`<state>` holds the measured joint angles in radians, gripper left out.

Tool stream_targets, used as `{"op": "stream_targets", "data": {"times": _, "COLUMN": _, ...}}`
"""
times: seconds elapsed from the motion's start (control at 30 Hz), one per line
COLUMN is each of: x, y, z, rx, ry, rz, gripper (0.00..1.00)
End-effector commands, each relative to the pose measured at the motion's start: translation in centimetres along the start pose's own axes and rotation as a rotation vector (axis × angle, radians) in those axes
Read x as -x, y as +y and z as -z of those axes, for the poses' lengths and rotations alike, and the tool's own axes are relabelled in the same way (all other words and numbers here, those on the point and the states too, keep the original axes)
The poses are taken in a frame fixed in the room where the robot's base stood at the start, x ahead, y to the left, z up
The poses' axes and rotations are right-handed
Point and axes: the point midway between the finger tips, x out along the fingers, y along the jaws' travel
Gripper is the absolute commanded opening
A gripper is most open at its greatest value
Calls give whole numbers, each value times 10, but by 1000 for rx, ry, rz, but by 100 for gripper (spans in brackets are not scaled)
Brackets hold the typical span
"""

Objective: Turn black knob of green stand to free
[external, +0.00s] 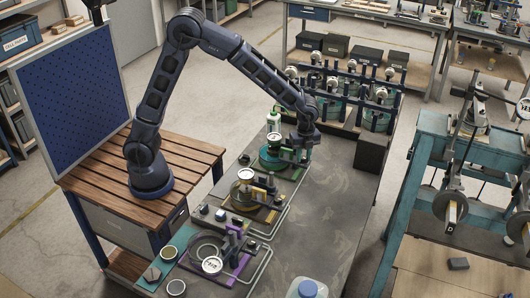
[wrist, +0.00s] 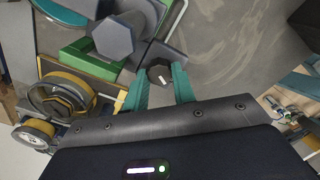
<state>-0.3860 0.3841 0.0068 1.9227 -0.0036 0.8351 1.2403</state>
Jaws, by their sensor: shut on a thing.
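The green stand (external: 272,164) stands on the grey bench at its far end, below the end of my arm. Its green base (wrist: 88,62) also shows at the upper left of the wrist view. The black knob (wrist: 160,74) is a dark, faceted piece with a small white mark on its face. My gripper (wrist: 161,84) has two teal fingers, one on each side of this knob, and is shut on it. In the external view my gripper (external: 304,140) is at the right side of the green stand, and the knob is too small to make out there.
A yellow stand (external: 262,212) and a purple stand (external: 242,264) with similar fittings stand nearer on the same bench. A dark box (external: 371,152) stands right of my gripper. A rack of gauges (external: 345,92) is behind. The bench's right side (external: 325,215) is mostly clear.

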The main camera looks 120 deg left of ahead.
Motion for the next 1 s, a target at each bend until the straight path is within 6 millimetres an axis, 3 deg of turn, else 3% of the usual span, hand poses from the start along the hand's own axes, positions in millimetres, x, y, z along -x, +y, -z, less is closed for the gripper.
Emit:
{"op": "stream_targets", "data": {"times": 0.5, "x": 1, "y": -1, "z": 0, "rx": 368, "ry": 1, "rz": 2, "gripper": 3}}
{"op": "stream_targets", "data": {"times": 1.0, "x": 1, "y": -1, "z": 0, "rx": 455, "ry": 2, "rz": 2, "gripper": 3}}
